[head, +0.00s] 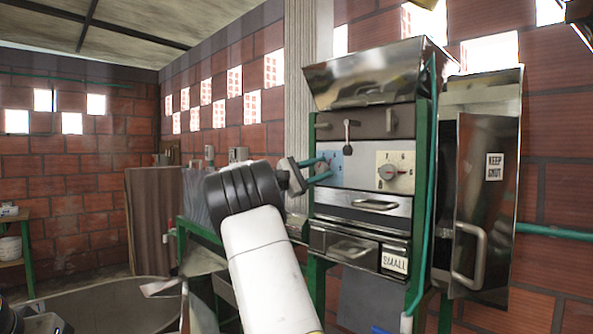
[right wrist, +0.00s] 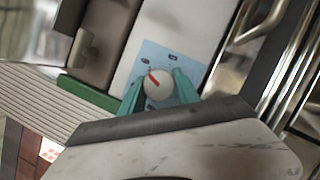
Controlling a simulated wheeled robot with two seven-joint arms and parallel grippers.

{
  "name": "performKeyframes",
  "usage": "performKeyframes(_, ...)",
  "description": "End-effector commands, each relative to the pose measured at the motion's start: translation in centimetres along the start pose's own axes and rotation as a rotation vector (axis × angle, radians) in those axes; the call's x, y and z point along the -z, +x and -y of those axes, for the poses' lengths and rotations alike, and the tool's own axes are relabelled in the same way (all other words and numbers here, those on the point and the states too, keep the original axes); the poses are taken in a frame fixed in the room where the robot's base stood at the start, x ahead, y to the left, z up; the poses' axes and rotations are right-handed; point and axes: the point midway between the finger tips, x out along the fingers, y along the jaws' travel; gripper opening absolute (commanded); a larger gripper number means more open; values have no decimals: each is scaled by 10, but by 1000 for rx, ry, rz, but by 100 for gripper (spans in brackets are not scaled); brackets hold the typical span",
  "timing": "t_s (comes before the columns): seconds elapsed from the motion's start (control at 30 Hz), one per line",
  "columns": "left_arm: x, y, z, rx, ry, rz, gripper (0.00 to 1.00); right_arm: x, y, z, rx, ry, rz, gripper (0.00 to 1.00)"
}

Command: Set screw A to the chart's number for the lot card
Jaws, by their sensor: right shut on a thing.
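A steel-fronted machine carries two dials. The left one sits on a blue plate (head: 336,158), and my right gripper (head: 322,168) is at it with teal fingers. In the right wrist view the fingers are shut on a round white knob (right wrist: 157,86) with a red pointer mark, over the blue plate (right wrist: 168,54). Its small marks are too blurred to read. The other dial, a grey knob with a red pointer (head: 391,173), sits on a cream plate (head: 403,160) with numbers including 6 and 8. I cannot read which is screw A. No lot card or chart is identifiable.
A label "SMALL" (head: 395,260) is on the lower drawer (head: 350,247). A small lever (head: 347,133) hangs above the dials. A large round basin (head: 110,300) lies at lower left.

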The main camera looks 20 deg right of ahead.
Motion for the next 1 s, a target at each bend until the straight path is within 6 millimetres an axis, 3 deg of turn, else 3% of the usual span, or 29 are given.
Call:
performKeyframes(0.77,0,0,0,0,0,0,36,1,-1,1,41,92,-2,0)
performKeyframes(0.8,0,0,0,0,0,0,36,1,-1,1,41,91,-2,44)
performKeyframes(0.9,0,0,0,0,0,0,36,1,-1,1,40,91,-2,59)
performKeyframes(1.0,0,0,0,0,0,0,36,1,0,0,40,92,-1,59)
